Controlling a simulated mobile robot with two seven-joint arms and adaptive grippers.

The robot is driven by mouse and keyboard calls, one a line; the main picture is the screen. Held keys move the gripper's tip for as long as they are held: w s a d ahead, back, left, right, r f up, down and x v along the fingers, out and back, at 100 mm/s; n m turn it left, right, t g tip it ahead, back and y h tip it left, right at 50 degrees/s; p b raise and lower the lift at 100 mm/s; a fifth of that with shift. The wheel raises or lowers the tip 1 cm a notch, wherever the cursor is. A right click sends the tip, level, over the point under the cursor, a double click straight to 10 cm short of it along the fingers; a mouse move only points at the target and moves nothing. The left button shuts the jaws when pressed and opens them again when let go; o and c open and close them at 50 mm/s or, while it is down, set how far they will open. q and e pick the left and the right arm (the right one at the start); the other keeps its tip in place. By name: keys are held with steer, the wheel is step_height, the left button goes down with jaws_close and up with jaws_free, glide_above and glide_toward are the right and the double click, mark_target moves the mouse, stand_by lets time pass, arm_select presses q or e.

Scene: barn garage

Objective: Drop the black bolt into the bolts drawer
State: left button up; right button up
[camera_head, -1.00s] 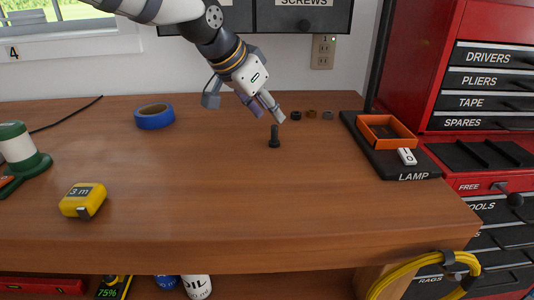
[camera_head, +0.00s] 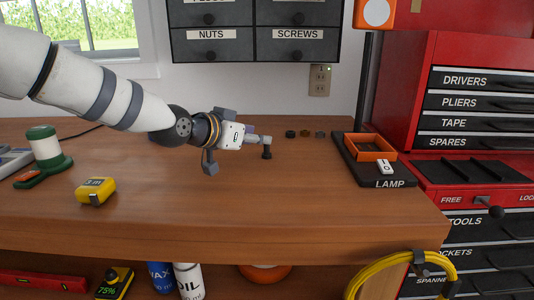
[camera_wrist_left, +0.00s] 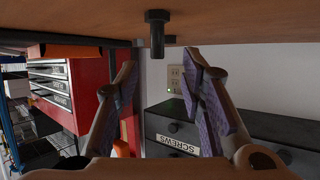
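The black bolt (camera_head: 267,153) stands upright, head down, on the wooden workbench. In the left wrist view, which is upside down, the bolt (camera_wrist_left: 157,35) shows just beyond the gap between the fingertips. My left gripper (camera_head: 262,139) lies almost level beside the bolt's upper part. Its two purple-padded fingers (camera_wrist_left: 160,62) are spread, with nothing held between them. A dark drawer cabinet (camera_head: 254,44) hangs on the back wall. Its lower drawers read NUTS and SCREWS; the upper labels are cut off, so I cannot pick out the bolts drawer. My right gripper is not in view.
A yellow tape measure (camera_head: 95,190) lies at left. A red tool chest (camera_head: 474,105) stands right. The bench's front middle is clear.

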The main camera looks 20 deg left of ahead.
mark_target(264, 155)
arm_select(q)
steer(key=w+f, duration=0.1)
steer(key=w+d+f, duration=0.1)
steer(key=shift+w+d+f, duration=0.1)
steer(key=shift+w+d, duration=0.05)
steer(key=shift+w, duration=0.25)
steer(key=shift+w+b, duration=0.25)
steer(key=shift+b, duration=0.05)
steer(key=shift+s+r, duration=0.1)
steer(key=shift+r, duration=0.15)
jaws_close()
